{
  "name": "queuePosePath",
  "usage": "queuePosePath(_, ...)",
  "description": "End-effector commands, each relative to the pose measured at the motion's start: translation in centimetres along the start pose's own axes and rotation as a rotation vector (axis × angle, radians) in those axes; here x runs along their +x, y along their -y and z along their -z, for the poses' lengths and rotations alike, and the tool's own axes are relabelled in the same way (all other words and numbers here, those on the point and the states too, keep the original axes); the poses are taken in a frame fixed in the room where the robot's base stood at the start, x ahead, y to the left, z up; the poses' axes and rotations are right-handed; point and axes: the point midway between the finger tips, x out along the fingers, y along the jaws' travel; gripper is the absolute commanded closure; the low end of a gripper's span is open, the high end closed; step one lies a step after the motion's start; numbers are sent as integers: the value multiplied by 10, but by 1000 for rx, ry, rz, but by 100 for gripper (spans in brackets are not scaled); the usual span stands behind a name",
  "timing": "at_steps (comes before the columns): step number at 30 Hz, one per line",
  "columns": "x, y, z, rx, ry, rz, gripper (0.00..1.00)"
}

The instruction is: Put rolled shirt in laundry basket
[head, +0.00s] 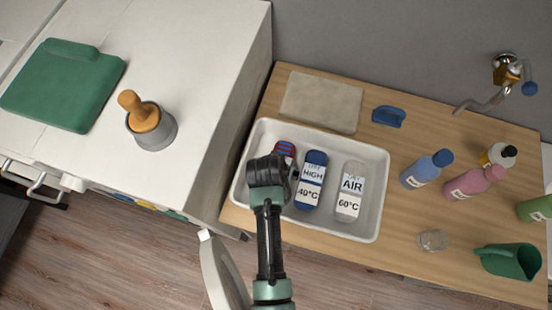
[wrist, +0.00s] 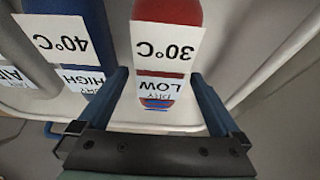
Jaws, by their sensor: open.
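Three rolled, labelled bundles lie side by side in a white tray (head: 373,190). The red one (head: 284,149) with a striped end reads "DRY LOW 30°C" in the wrist view (wrist: 184,12). The blue one (head: 317,157) reads "DRY HIGH 40°C"; the grey one (head: 353,170) reads "DRY AIR 60°C". I cannot tell which is the shirt. My gripper (head: 283,172) is over the tray's left part and hides much of the red roll. In the wrist view my gripper (wrist: 158,92) is open, its fingers either side of the red roll's striped end. No laundry basket is clearly identifiable.
A white curved rim (head: 222,275) stands on the floor, cut off by the frame. A white cabinet top (head: 205,60) at left bears a grey pot with a wooden handle (head: 145,117). Bottles (head: 428,168) and a green jug (head: 512,262) stand right of the tray.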

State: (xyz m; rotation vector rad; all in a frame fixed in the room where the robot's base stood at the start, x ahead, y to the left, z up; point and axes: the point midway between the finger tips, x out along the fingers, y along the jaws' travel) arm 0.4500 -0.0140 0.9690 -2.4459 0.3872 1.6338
Motion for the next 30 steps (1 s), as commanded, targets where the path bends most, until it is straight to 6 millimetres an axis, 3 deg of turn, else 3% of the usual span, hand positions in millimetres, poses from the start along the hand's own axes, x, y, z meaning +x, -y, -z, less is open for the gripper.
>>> queuePosePath(18, -97, 0, 0, -2, -2, 1, 0)
queuePosePath(30, -118, 2, 6, -3, -16, 7, 0)
